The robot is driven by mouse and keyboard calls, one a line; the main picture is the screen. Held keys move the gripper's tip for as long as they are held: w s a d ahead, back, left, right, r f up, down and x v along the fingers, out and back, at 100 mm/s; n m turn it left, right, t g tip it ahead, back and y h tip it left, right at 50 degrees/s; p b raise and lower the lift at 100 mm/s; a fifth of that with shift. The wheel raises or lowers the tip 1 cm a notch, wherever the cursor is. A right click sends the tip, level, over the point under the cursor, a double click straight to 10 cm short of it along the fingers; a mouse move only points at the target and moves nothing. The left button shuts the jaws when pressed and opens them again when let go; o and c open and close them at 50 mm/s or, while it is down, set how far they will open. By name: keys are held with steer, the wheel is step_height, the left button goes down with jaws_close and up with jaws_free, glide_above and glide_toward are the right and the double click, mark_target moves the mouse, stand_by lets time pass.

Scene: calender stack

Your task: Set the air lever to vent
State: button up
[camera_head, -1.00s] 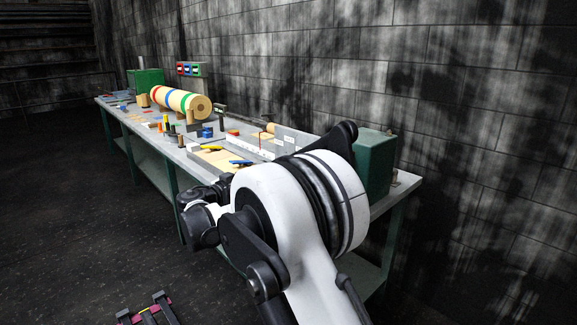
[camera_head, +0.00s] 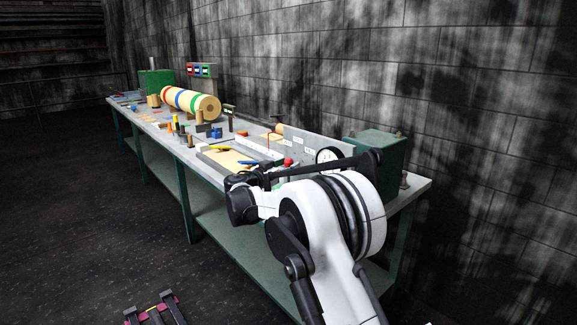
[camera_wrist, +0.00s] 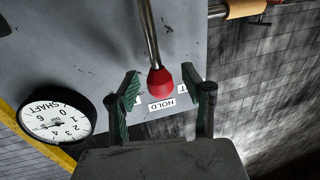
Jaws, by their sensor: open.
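The air lever is a metal rod with a red knob (camera_wrist: 161,82), seen in the wrist view coming down from the top edge. A white HOLD label (camera_wrist: 161,104) lies just beyond the knob on the grey panel. Parts of other labels show on either side, their words cut off or hidden. My gripper (camera_wrist: 162,96) is open, with one green-padded finger on each side of the knob. I cannot tell whether either finger touches it. In the head view the red knob (camera_head: 288,162) shows beyond my arm, and my fingers are hard to make out.
A round SHAFT gauge (camera_wrist: 57,116) sits left of my fingers in the wrist view. A green box (camera_head: 377,160) stands at the bench's near end. A striped roll (camera_head: 192,102) and small tools lie farther along the bench (camera_head: 207,169). The floor on the left is mostly clear.

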steer(key=shift+w+d, duration=0.25)
steer(key=shift+w, duration=0.1)
jaws_close()
